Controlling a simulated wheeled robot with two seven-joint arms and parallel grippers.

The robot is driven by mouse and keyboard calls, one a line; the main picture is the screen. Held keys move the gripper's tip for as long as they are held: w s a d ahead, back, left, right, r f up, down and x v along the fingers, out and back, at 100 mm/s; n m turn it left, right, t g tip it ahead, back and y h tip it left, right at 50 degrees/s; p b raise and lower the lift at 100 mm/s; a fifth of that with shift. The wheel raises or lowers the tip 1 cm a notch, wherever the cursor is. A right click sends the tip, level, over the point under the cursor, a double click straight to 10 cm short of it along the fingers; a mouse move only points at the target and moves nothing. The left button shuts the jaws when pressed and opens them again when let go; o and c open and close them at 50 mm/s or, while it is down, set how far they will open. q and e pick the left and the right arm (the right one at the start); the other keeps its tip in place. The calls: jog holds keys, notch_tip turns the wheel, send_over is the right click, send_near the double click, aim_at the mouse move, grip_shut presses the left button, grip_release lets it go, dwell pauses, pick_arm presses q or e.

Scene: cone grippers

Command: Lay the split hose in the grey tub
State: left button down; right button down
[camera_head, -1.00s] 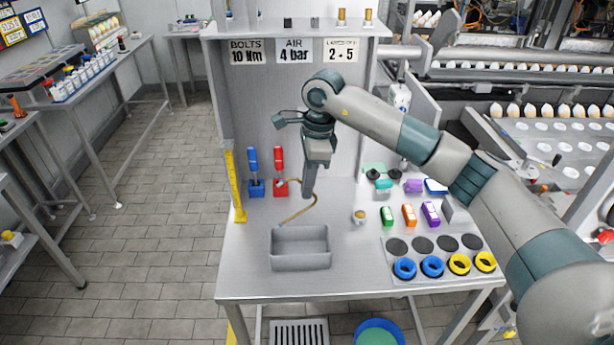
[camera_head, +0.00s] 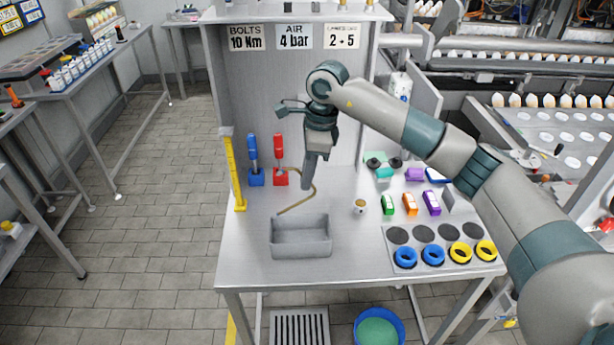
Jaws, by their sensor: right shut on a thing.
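The split hose (camera_head: 296,207) is a thin tan, curved strip behind the grey tub. Its near end lies by the tub's back left rim, and it bends up around my right gripper. The grey tub (camera_head: 301,250) is an open, empty-looking rectangular box near the table's front edge. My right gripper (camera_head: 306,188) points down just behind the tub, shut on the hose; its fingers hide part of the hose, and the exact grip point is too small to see. My left gripper is out of view.
Blue (camera_head: 255,175) and red (camera_head: 280,175) tools stand in holders behind the tub. A yellow post (camera_head: 237,180) is at the left edge. Right are a small cup (camera_head: 360,206), coloured blocks (camera_head: 410,204) and a tray of rings (camera_head: 444,250). Table between tub and cup is clear.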

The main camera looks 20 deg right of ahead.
jog(key=shift+f+b, duration=3.7)
jog(key=shift+f, duration=0.75)
jog(key=c, duration=1.4)
grip_release()
jog(key=shift+r, duration=0.1)
jog(key=shift+s+d+r+p, duration=0.1)
jog(key=shift+d+r+p, duration=0.2)
jog(key=shift+r, duration=0.8)
jog(key=shift+d+r+p, duration=0.1)
jog(key=shift+r+p, duration=0.25)
jog(key=shift+r, duration=0.8)
jog(key=shift+s+d+r+p, duration=0.1)
jog(key=shift+d+r+p, duration=0.2)
jog(key=shift+r, duration=0.8)
jog(key=shift+a, duration=0.2)
